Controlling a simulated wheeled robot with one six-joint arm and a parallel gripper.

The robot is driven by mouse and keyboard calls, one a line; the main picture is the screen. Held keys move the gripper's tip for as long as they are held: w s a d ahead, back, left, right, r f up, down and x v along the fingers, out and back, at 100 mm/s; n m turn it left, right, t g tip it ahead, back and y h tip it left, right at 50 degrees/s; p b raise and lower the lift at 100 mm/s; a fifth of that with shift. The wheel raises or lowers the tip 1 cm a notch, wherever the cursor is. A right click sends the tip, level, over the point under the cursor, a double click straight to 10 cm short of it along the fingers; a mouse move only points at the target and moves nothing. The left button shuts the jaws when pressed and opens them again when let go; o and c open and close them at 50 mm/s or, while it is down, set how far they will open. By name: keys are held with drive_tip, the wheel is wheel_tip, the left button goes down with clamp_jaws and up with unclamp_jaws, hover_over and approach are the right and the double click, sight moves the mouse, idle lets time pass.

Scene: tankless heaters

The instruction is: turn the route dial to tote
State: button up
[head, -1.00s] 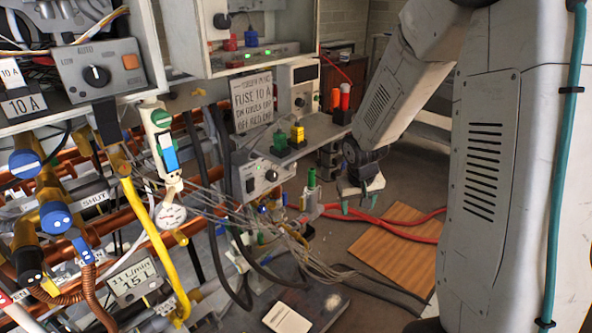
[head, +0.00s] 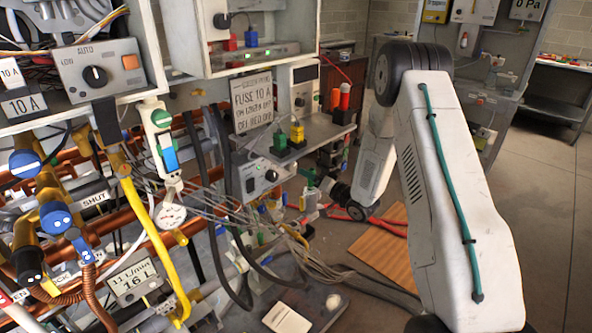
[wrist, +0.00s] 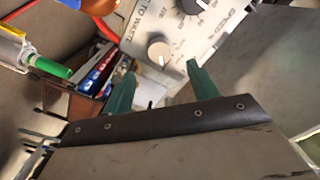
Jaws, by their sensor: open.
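The pump-like control box (head: 262,178) is a pale panel with dark knobs, under the shelf in the head view. In the wrist view its panel (wrist: 180,28) carries a grey dial (wrist: 158,50) beside lettering that reads "TO WASTE", and a dark knob (wrist: 192,4) beside "SPEED". The grey dial appears to be the route dial; its pointer is too small to read. My gripper (wrist: 160,84) is open and empty, its green fingers spread below the grey dial and apart from it. In the head view my gripper is mostly hidden by my arm near the box's right side.
A green-capped clear tube (wrist: 50,67) is left of my gripper. The shelf (head: 320,130) above the box holds yellow and green blocks and red-orange cylinders. Grey cables (head: 300,245) and red hoses (head: 385,224) run below. A wooden board (head: 385,250) lies on the floor.

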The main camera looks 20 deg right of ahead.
sight(293, 168)
drive_tip(key=x, duration=0.7)
drive_tip(key=shift+w, duration=0.2)
drive_tip(key=c, duration=1)
